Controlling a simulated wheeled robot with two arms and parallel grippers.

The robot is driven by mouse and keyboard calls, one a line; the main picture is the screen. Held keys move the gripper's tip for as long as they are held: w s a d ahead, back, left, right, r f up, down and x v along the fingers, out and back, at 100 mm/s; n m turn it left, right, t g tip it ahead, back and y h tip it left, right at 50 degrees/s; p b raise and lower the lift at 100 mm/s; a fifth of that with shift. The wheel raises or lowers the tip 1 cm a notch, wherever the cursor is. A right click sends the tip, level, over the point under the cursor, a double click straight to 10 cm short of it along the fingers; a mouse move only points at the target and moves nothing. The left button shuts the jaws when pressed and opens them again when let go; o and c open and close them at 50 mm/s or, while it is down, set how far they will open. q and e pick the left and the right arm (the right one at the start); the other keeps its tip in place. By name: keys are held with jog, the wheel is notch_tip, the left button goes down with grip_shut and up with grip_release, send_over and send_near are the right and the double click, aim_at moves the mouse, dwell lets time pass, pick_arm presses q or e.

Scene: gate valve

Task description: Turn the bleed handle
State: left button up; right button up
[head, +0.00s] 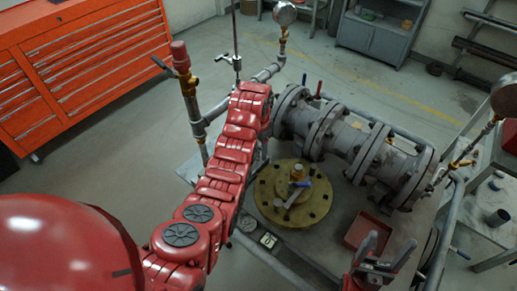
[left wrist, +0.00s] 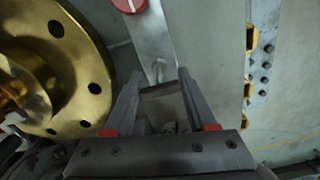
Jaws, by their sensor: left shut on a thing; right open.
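In the left wrist view, my left gripper (left wrist: 160,76) has its two grey fingers about a grey metal bar, which looks to be the bleed handle (left wrist: 158,91). The bar is dim and only partly seen, so its angle is unclear. In the head view, my red left arm hides the left gripper and what it holds, close to the grey pipework. My right gripper (head: 377,250) is open and empty at the bottom right, in front of the pipe assembly.
A brass flange (head: 262,197) with a grey lever (head: 290,196) lies right of my left arm; it also shows in the left wrist view (left wrist: 88,45). A grey flanged pipe (head: 345,138) runs behind it. A red-capped upright pipe (head: 188,90) stands left. A red tray (head: 367,231) is near my right gripper.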

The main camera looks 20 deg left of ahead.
aim_at(259, 146)
pick_arm(q)
jog(key=o, duration=1.4)
jog(key=shift+c, duration=0.2)
notch_tip(259, 146, up, 17)
jog(key=p, duration=1.4)
jog(key=shift+r, duration=0.2)
